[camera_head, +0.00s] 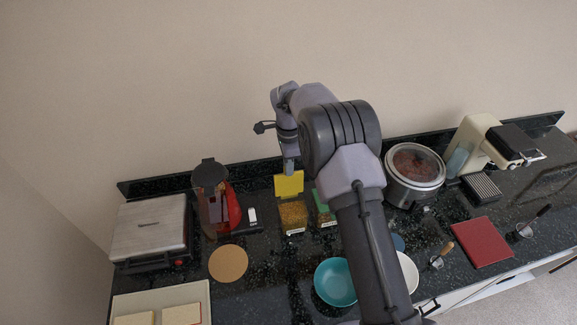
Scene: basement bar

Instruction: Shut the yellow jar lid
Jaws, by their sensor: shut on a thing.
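The yellow jar lid (289,186) stands raised at the back of a clear jar (293,217) with yellowish-brown contents, so the jar is open. My gripper (290,168) reaches down from above to the top edge of the lid and is shut on it. The fingertips are small in this view, and their exact hold on the lid is hard to make out. A second jar (323,212) with green showing stands just right of the open jar, partly hidden by my arm.
A red coffee maker (224,208) and a grill (151,228) stand to the left. A slow cooker (414,177) stands to the right. A teal bowl (335,283) and a round cork mat (228,263) lie in front. The wall is close behind.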

